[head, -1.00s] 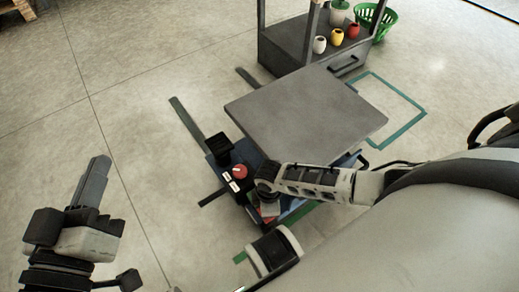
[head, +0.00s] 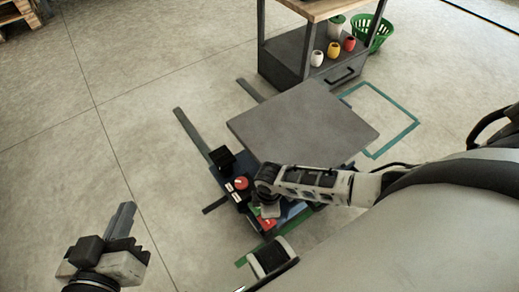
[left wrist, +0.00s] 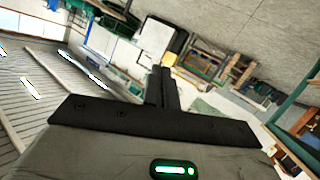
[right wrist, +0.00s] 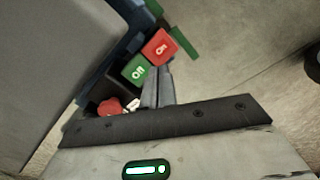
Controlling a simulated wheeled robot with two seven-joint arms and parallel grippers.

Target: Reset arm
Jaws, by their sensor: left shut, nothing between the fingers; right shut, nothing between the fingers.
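My left gripper (head: 124,218) is at the lower left of the head view, shut and empty over bare floor. In the left wrist view its fingers (left wrist: 163,88) are together, with nothing between them. My right arm reaches in from the right over the dark blue control unit beside the grey tabletop. In the right wrist view the right gripper (right wrist: 157,86) is shut and empty, close to a green button block (right wrist: 136,69) and a red button block (right wrist: 159,47). Whether it touches them I cannot tell. In the head view my right wrist largely hides that gripper.
The grey tabletop (head: 302,122) stands mid-floor. A red knob (head: 241,183) and a black box (head: 222,158) sit at its left edge. Behind it is a shelf unit (head: 283,48) with white, yellow and red cups, beside a green basket (head: 368,36).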

